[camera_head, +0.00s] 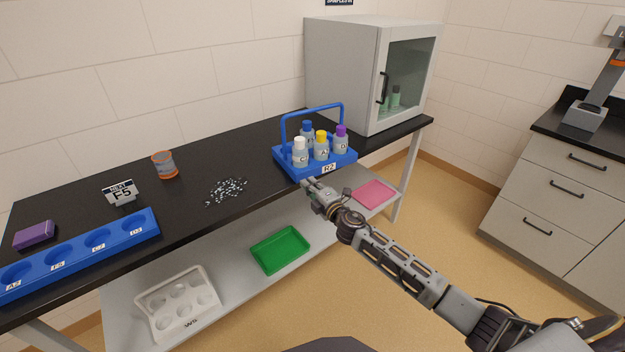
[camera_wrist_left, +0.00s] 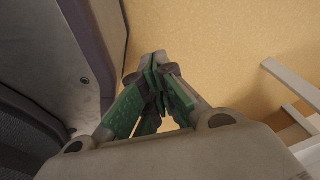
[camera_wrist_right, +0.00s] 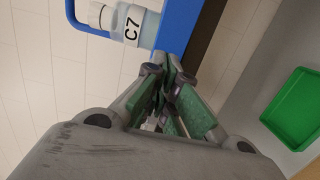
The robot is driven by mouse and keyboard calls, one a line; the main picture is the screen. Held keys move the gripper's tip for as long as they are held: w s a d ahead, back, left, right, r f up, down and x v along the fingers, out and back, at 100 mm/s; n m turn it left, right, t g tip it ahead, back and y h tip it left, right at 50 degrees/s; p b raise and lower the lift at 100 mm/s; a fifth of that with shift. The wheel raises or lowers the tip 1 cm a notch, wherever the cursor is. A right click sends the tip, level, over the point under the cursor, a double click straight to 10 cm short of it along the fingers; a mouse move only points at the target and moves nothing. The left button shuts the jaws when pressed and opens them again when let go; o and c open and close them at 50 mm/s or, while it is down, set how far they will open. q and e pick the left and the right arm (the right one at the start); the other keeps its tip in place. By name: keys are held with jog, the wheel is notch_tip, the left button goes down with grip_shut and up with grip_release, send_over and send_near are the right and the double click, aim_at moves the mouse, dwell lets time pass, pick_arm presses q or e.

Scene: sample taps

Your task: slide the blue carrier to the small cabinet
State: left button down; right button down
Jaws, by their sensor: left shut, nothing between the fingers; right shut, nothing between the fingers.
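The blue carrier (camera_head: 283,167) stands upright on the black table near the small cabinet (camera_head: 342,68), which is at its back right with its glass door shut. The carrier has a tall handle and holds several bottles with white, blue, yellow and purple caps; its front label looks like R2. My right gripper (camera_head: 307,183) is shut at the carrier's front left side, very close to it; I cannot tell whether it touches. In the right wrist view, the carrier's blue side (camera_wrist_right: 180,22) and a bottle marked C7 (camera_wrist_right: 130,25) are just beyond the fingertips. My left gripper (camera_wrist_left: 158,75) is shut and empty above the floor.
Small dark beads (camera_head: 226,191), an orange-rimmed jar (camera_head: 165,165), a sign (camera_head: 119,191), a blue rack (camera_head: 80,250) and a purple block (camera_head: 34,235) lie to the left. A green tray (camera_head: 280,250) is on the shelf below. The tabletop between carrier and cabinet is clear.

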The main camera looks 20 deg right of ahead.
aim_at(308, 174)
jog(key=shift+w+d, duration=0.55)
jog(key=shift+w, duration=0.25)
jog(key=shift+w+d, duration=0.3)
jog(key=shift+w, duration=0.25)
pick_arm(q)
jog(key=shift+w+d+r, duration=0.15)
jog(key=shift+w, duration=0.35)
jog(key=shift+s, duration=0.25)
